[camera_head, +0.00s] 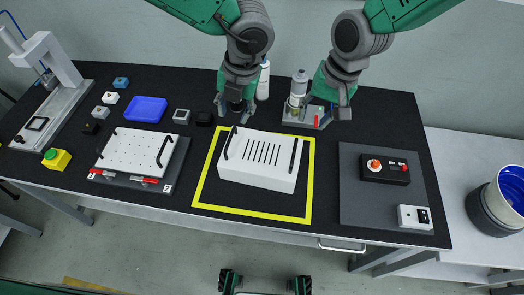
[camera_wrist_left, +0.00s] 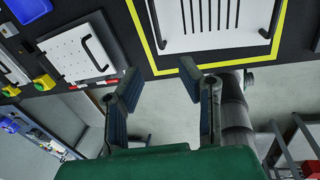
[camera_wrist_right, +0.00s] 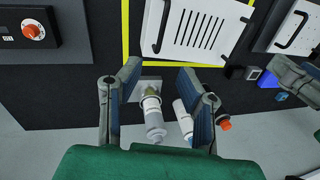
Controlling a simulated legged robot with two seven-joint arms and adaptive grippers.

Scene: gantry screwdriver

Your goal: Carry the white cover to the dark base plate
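The white cover (camera_head: 258,176) is a box with several black slots and two black handles. It sits inside a yellow square outline on the black table. It also shows in the left wrist view (camera_wrist_left: 212,40) and the right wrist view (camera_wrist_right: 192,50). A dark base plate (camera_head: 105,180) lies to the left, under a white perforated panel (camera_head: 130,152) with two black handles. My left gripper (camera_head: 235,110) is open and empty beyond the cover's far left side. My right gripper (camera_head: 322,110) is open and empty beyond its far right side. Neither touches the cover.
A dark grey plate (camera_head: 375,208) on the right carries a black control box (camera_head: 385,168) and a white switch box (camera_head: 414,217). White bottles stand by my grippers, one (camera_head: 298,88) on a stand. A blue tray (camera_head: 146,109) and small blocks lie far left.

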